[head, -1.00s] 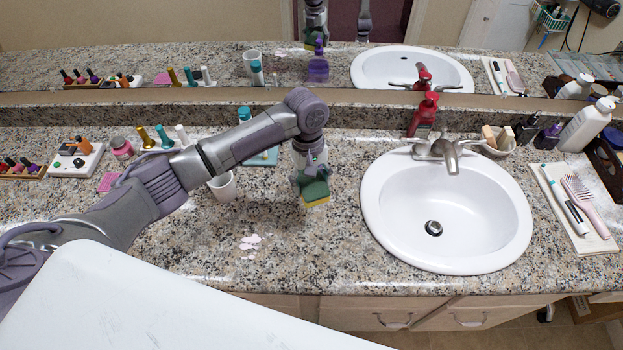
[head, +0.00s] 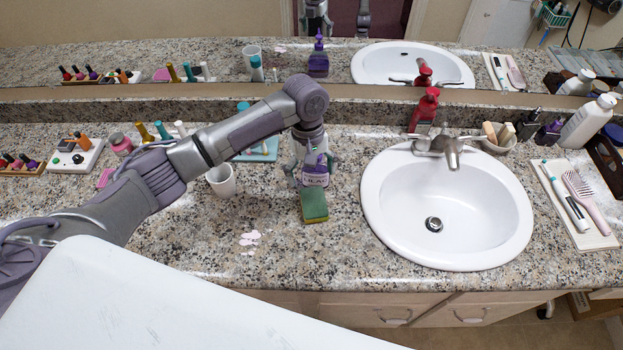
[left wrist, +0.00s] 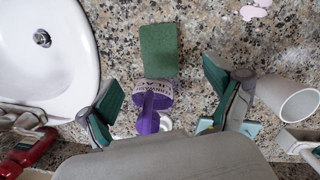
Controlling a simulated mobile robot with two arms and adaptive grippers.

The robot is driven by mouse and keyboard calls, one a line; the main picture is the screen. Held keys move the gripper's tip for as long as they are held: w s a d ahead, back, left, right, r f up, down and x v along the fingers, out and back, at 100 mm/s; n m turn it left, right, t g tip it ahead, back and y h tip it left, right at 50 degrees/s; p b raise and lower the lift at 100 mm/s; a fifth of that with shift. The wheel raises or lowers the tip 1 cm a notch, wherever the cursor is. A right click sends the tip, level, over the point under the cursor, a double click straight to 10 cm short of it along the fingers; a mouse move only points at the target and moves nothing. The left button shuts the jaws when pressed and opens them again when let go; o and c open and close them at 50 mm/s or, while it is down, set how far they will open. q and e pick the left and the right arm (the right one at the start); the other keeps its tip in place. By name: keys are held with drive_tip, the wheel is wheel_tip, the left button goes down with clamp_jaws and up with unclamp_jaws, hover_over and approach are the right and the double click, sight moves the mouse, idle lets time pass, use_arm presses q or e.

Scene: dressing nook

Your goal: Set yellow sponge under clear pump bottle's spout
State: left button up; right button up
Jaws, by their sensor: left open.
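The sponge (head: 314,206) has a green top and a yellow edge and lies flat on the counter, left of the sink. It also shows in the left wrist view (left wrist: 158,50). The clear pump bottle (head: 315,178), with purple pump and label, stands upright just behind the sponge; its pump also shows in the left wrist view (left wrist: 150,104). I cannot tell whether its spout overhangs the sponge. My left gripper (head: 311,173) is open around the bottle's upper part, its fingers apart on either side in the left wrist view (left wrist: 168,92). My right gripper is out of view.
The white sink (head: 400,225) with its faucet is to the right, a red pump bottle (head: 424,110) behind it. Pale pink spots (head: 249,239) mark the front counter, which is otherwise clear there.

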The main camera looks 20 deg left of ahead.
use_arm(q)
wheel_tip(320, 180, up, 11)
drive_tip(key=w+a+b, duration=0.1)
drive_tip(key=shift+w+f, duration=0.1)
drive_tip(key=shift+f, duration=0.05)
idle(0.4)
